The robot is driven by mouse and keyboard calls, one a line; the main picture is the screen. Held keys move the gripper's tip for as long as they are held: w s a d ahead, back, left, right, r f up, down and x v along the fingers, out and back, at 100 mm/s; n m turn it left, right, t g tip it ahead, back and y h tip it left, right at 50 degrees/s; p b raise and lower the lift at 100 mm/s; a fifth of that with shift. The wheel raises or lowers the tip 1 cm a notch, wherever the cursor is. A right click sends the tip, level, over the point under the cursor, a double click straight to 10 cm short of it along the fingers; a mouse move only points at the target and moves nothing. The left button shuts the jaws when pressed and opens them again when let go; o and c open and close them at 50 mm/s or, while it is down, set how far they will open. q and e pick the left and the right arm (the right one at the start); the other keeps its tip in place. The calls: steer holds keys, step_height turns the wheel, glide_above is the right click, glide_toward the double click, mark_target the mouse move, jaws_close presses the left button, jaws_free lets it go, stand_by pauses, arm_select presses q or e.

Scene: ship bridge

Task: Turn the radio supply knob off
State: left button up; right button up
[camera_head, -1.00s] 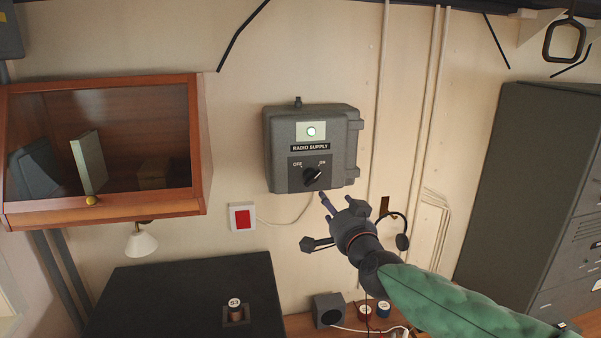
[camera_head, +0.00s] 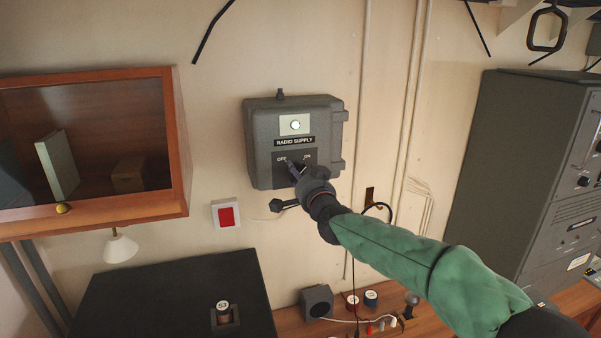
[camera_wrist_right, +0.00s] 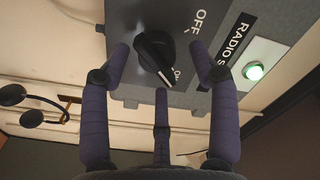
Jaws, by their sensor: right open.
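The grey radio supply box (camera_head: 295,140) is on the wall in the head view, with a pale indicator above its label. In the right wrist view the indicator (camera_wrist_right: 254,71) glows green. The black radio supply knob (camera_wrist_right: 155,52) shows there between OFF and ON markings; its white mark lies on the ON side. In the head view my gripper mostly hides the knob. My right gripper (camera_head: 296,172) is in front of the box's lower panel. In the wrist view its fingers (camera_wrist_right: 161,75) are open around the knob, with no clear contact. My left gripper is not in view.
A wooden glass-fronted cabinet (camera_head: 95,145) hangs at the left. A red wall button (camera_head: 226,214) is below the box. A dark desk top (camera_head: 150,300) and small items on a wooden counter lie below. A tall grey cabinet (camera_head: 510,170) stands at the right.

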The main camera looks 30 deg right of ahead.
steer(key=shift+w+d, duration=0.15)
steer(key=shift+w, duration=0.5)
steer(key=shift+s, duration=0.1)
steer(key=c, duration=1.1)
